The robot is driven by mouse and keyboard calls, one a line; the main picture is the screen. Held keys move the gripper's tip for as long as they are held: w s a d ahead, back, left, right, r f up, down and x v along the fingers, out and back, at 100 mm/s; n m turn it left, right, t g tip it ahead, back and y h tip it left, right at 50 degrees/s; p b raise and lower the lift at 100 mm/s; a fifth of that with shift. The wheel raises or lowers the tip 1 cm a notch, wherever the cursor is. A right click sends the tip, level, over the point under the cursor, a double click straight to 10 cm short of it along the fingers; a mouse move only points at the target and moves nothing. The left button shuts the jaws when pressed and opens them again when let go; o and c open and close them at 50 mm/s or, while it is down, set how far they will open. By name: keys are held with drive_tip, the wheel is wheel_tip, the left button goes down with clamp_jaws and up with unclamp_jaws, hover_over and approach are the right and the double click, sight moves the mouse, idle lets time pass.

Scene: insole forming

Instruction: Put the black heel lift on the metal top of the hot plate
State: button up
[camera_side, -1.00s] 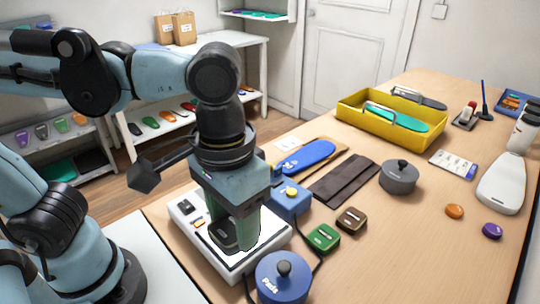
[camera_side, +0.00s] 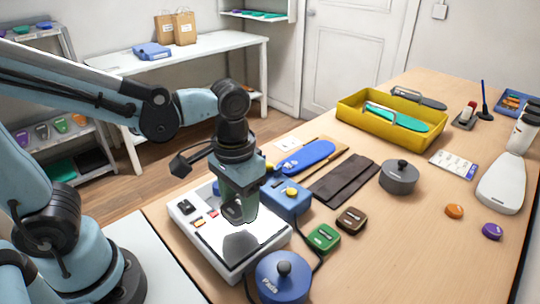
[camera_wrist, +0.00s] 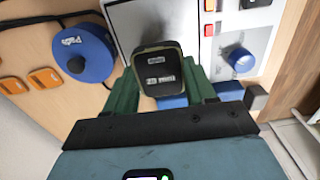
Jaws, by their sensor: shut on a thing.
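The black heel lift (camera_wrist: 160,72), marked "25 mm", is between the green fingers of my gripper (camera_wrist: 163,88) in the wrist view. My gripper (camera_side: 238,214) is shut on it. In the side view the lift (camera_side: 233,210) is partly covered by the fingers. The hot plate has a white body (camera_side: 205,248) and a shiny metal top (camera_side: 265,232), which also shows in the wrist view (camera_wrist: 132,16). The lift is over the metal top, seemingly clear of it, with a dark reflection below. The exact gap is hard to tell.
A blue "Pads" pot (camera_side: 283,278) stands close in front of the hot plate. A blue box with a yellow knob (camera_side: 290,192) is just behind it. Green (camera_side: 323,238) and brown (camera_side: 351,220) blocks lie to the right. A grey lidded pot (camera_side: 398,177) stands farther off.

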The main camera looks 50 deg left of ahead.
sight(239, 205)
drive_tip(key=shift+f, duration=2.05)
drive_tip(key=shift+f, duration=0.15)
drive_tip(key=o, duration=1)
wheel_tip(239, 205, up, 12)
drive_tip(key=shift+r, duration=0.1)
drive_tip(key=w+a+f+t, duration=0.2)
drive_tip(key=a+f+t, duration=0.1)
drive_tip(key=a+t, duration=0.4)
drive_tip(key=shift+w+a+f, duration=0.3)
drive_tip(key=shift+a+f, duration=0.1)
drive_tip(key=shift+a, duration=0.1)
